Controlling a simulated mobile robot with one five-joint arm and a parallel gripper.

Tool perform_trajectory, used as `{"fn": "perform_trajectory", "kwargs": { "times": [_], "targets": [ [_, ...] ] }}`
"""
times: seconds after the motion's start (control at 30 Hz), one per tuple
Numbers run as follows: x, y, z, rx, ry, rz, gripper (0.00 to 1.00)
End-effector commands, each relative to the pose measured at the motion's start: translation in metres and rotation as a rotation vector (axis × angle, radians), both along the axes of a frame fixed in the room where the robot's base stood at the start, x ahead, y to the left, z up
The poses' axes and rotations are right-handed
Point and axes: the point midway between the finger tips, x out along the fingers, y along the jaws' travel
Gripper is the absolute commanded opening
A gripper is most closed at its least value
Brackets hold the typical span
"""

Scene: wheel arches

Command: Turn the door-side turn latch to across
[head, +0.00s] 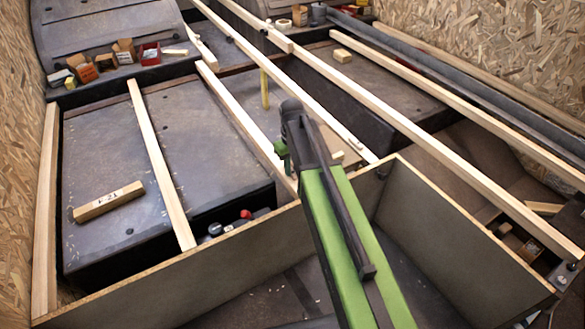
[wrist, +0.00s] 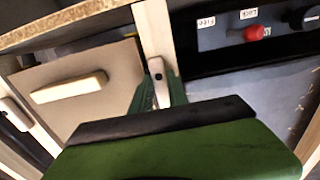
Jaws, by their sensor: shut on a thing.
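A pale turn latch (wrist: 157,84) sits on a wooden post in the wrist view. It lies along the post, not across it. My gripper (wrist: 157,92) has its green fingers on both sides of this latch and is shut on it. A second pale latch (wrist: 15,114) is on another post at the left, also lying roughly along its post. Which of the two is door-side I cannot tell. In the head view my gripper (head: 281,152) reaches down beside a long wooden rail, and the held latch is hidden there.
A beige panel (wrist: 110,75) with a wooden bar handle (wrist: 68,88) lies left of the held latch. A dark panel with a red knob (wrist: 256,33), a black knob (wrist: 303,18) and labels is at the right. Rails and a plywood partition (head: 240,245) surround my arm.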

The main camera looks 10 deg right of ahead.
Motion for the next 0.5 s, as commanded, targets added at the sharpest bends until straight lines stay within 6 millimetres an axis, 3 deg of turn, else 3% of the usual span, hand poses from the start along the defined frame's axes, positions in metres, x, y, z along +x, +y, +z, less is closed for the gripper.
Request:
{"fn": "perform_trajectory", "kwargs": {
  "times": [0.27,0.5],
  "targets": [
    [0.0,-0.0006,-0.0001,0.001,0.0,-0.064,0.0],
    [0.0002,-0.0022,-0.0001,0.001,0.0,-0.233,0.0]
  ]
}}
